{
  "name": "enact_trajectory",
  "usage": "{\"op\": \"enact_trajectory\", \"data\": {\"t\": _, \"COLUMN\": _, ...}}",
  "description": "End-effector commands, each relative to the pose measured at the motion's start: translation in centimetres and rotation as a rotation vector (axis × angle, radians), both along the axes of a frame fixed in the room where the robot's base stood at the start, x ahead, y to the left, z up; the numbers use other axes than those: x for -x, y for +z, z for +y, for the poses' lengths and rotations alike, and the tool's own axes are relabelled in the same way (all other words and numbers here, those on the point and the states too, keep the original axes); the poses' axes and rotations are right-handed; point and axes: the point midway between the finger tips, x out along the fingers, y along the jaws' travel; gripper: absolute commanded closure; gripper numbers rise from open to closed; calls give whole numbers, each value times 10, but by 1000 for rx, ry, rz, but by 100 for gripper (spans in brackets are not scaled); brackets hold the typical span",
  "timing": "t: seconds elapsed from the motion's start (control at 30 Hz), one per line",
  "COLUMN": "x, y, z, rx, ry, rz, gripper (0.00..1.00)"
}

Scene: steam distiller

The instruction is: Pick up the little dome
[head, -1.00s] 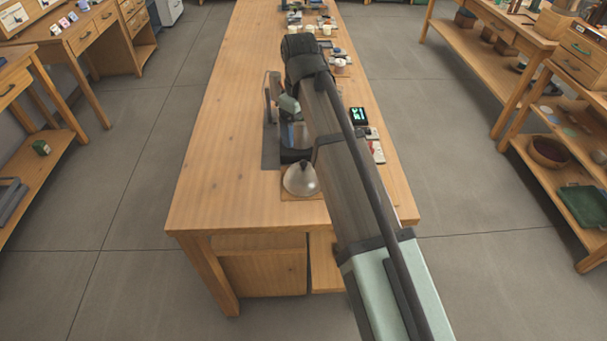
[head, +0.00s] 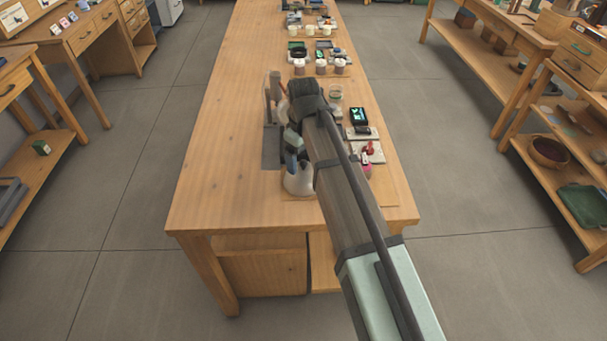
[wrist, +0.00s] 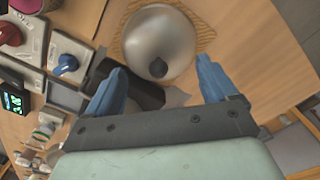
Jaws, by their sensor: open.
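The little dome (wrist: 160,38) is a shiny metal cap with a dark round knob (wrist: 158,68). In the wrist view it sits at the top centre on a tan woven mat (wrist: 205,36). In the head view the dome (head: 297,183) is near the table's front, partly hidden by my arm. My gripper (wrist: 158,78) is open, with its two blue fingers apart and the knob seen between and just beyond the tips. No contact with the dome can be made out. In the head view my gripper (head: 292,150) is above and just behind the dome.
Switch panels with a blue knob (wrist: 66,64) and a red knob (wrist: 9,33) lie beside the dome. A small green-lit display (head: 359,115) stands at the right of the table. Jars (head: 320,66) stand farther back. The table's left side (head: 215,150) is clear.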

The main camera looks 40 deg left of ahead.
Motion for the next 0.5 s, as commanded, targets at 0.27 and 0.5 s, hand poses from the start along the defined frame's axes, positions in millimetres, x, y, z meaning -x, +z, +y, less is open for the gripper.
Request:
{"op": "enact_trajectory", "data": {"t": 0.27, "x": -2, "y": -29, "z": -1, "rx": 0, "ry": -1, "rz": 0, "gripper": 14}}
{"op": "enact_trajectory", "data": {"t": 0.5, "x": -2, "y": -29, "z": -1, "rx": 0, "ry": -1, "rz": 0, "gripper": 15}}
